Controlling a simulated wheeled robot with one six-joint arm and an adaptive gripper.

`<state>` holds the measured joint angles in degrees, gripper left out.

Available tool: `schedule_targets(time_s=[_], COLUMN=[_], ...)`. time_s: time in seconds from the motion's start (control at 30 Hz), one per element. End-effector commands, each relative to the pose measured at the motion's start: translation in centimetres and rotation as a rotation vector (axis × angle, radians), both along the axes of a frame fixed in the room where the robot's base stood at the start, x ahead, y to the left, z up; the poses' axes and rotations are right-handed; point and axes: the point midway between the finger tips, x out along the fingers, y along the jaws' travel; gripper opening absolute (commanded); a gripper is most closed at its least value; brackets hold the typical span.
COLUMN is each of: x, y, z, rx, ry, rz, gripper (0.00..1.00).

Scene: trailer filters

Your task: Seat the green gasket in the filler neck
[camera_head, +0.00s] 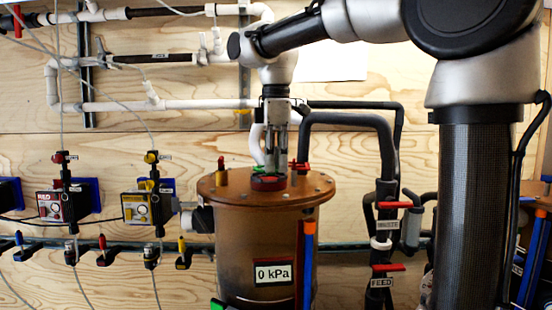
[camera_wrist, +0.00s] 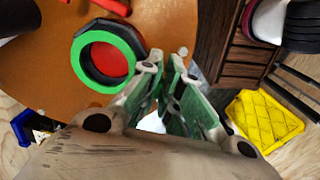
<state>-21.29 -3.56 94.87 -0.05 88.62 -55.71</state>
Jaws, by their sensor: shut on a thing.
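The green gasket (camera_wrist: 76,58) is a flat ring seen from above in the wrist view. A little green (camera_head: 257,169) shows beside the fingertips in the head view. My gripper (camera_wrist: 162,58) is shut at the gasket's right edge, apparently pinching its rim; the exact contact is hard to see. The filler neck (camera_wrist: 122,27) is a dark ring with a red inside, on the brown tank lid. The gasket overlaps the neck but is offset to its lower left in the wrist view. I cannot tell whether they touch. In the head view my gripper (camera_head: 276,170) points down over the neck.
Black hose (camera_head: 345,118) arches close to the right of my gripper. A yellow crate (camera_wrist: 264,120) lies beyond the lid in the wrist view.

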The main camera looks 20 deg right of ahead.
Motion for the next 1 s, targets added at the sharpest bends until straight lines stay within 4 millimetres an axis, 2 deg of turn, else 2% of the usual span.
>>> schedule_targets(time_s=[0.83,0.9,1.0], x=[0.0,0.0,0.0], y=[0.0,0.0,0.0], z=[-2.1,-2.1,-2.1], rx=[0.0,0.0,0.0], ry=[0.0,0.0,-0.001], rz=[0.0,0.0,0.0], gripper=[0.0,0.15,0.31])
